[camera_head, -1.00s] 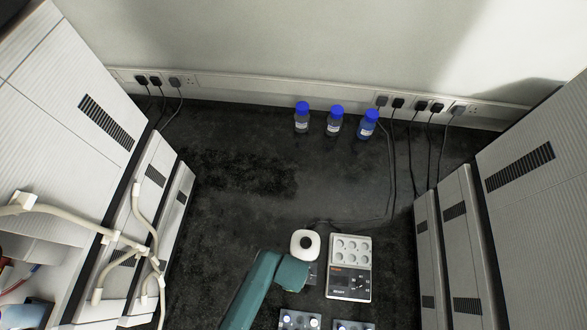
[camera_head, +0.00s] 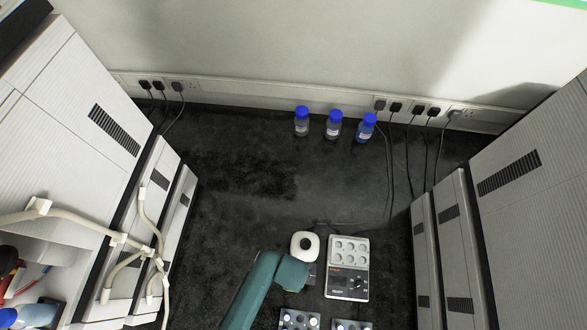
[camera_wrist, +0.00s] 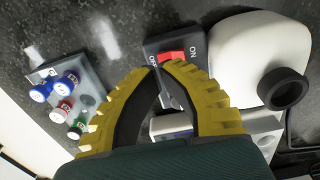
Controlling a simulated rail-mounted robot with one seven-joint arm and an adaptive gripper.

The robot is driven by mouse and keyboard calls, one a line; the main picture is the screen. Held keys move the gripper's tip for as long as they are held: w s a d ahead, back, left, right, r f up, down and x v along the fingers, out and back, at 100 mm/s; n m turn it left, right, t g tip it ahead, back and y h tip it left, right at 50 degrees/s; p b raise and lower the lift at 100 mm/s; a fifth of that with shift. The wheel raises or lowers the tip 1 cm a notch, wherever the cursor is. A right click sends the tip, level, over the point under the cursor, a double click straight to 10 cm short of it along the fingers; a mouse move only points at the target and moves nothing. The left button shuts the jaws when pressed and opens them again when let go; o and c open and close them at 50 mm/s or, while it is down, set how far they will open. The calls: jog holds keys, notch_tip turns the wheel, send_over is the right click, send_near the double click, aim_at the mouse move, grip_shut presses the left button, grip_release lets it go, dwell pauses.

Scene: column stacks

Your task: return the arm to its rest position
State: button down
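My gripper (camera_wrist: 161,66) shows in the wrist view as two ribbed yellow fingers. Their tips lean in and nearly meet, with nothing seen held between them. Behind the tips is a dark panel with a red switch (camera_wrist: 171,57) marked ON. My teal arm (camera_head: 264,282) reaches in from the bottom of the head view over the dark bench. Its end is beside a round white device (camera_head: 305,245); the fingers are hidden in that view.
A grey block device with round wells (camera_head: 348,266) stands right of my arm. Vials in a small rack (camera_wrist: 75,90) are left of my fingers. Three blue-capped bottles (camera_head: 334,125) stand by the back wall. Tall white units flank both sides. The bench middle is clear.

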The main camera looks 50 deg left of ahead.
notch_tip(320, 180, up, 2)
jog(key=shift+r+p, duration=0.2)
jog(key=shift+p, duration=0.7)
jog(key=shift+f, duration=0.15)
